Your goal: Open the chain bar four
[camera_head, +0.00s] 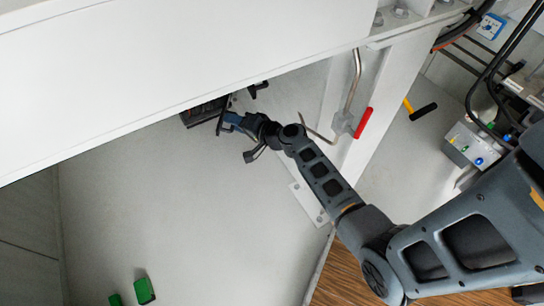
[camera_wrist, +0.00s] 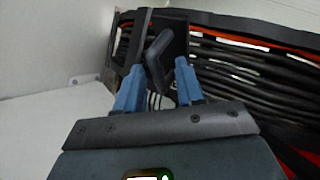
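My gripper (camera_head: 232,120) is at the end of the outstretched arm, beside a dark slotted unit (camera_head: 203,112) under the edge of the large white panel. In the wrist view, the two blue fingers of my gripper (camera_wrist: 157,72) are apart. A short black handle (camera_wrist: 159,46) stands tilted between them, in front of a black bracket. I cannot tell whether either finger touches it. I cannot tell for certain whether this handle is chain bar four. Black cables or hoses (camera_wrist: 245,62) with an orange edge run to the right behind it.
A large white panel (camera_head: 170,50) overhangs the work spot. A red-handled lever (camera_head: 363,122) and bent rod are on the white post to the right. A control box (camera_head: 472,147) stands further right. Green objects (camera_head: 144,290) lie lower left.

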